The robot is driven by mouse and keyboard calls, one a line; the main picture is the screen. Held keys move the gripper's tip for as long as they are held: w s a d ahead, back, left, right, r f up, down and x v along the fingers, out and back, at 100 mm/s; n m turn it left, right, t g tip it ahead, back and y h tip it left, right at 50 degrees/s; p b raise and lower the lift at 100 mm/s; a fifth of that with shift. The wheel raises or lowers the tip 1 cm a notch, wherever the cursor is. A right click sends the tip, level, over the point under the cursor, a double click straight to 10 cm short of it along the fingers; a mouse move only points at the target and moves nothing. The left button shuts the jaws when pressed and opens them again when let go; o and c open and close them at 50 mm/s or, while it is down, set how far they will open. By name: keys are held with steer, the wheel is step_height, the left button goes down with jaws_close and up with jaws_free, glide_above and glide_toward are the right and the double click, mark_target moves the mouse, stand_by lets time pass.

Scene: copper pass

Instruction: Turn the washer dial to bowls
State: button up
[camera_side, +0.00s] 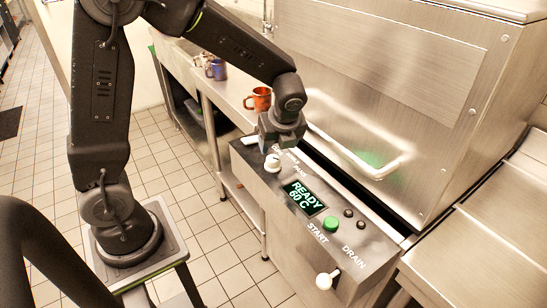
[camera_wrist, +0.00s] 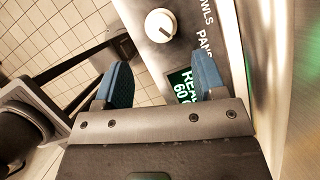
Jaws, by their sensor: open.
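The washer dial (camera_side: 272,163) is a round white knob near the far end of the grey control panel (camera_side: 262,190). In the wrist view the dial (camera_wrist: 160,26) shows a short dark mark toward its lower right; I cannot tell for certain which word it points to. The words "PANS" and part of "BOWLS" stand to its right there. My gripper (camera_wrist: 162,72) is open, with its two blue fingers apart and nothing between them. The dial lies beyond the fingertips, not between them. In the side view my gripper (camera_side: 268,148) hangs over the panel's far end, close by the dial.
A lit display (camera_side: 304,197) reads "READY 60 C". A green start button (camera_side: 331,223), small dark buttons and a white-knobbed lever (camera_side: 326,280) are nearer. An orange mug (camera_side: 259,99) and a blue mug (camera_side: 217,69) stand on the counter.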

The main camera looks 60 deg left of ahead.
mark_target(273, 158)
steer(key=x, duration=0.8)
steer(key=c, duration=0.9)
